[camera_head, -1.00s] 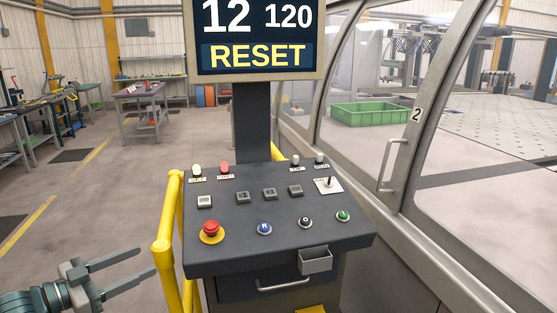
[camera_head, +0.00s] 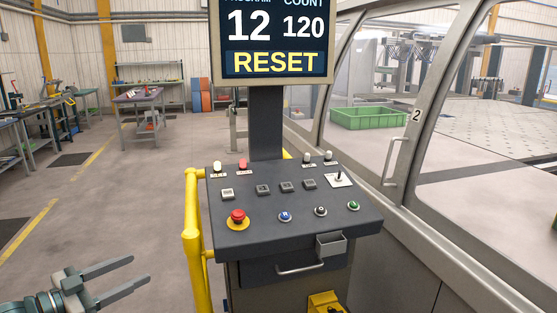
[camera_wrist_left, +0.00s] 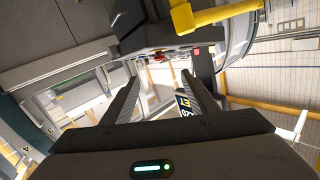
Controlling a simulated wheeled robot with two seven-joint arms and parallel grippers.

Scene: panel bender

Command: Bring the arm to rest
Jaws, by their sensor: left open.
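My left gripper (camera_head: 118,282) is at the lower left of the head view, open and empty, its two fingers pointing right. It is left of the yellow rail and apart from the control console (camera_head: 290,235). In the left wrist view the open fingers (camera_wrist_left: 160,95) have nothing between them that they touch; the console's dark underside and the red button show beyond. The console carries a red stop button (camera_head: 238,216), several small buttons, and a small lever (camera_head: 339,177). The screen (camera_head: 273,40) above reads 12, 120 and RESET. My right gripper is not in view.
A yellow rail (camera_head: 194,245) stands along the console's left side. A glazed machine door with a handle (camera_head: 393,161) is on the right, a green crate (camera_head: 368,117) behind it. A workbench (camera_head: 140,112) stands far left. The floor on the left is open.

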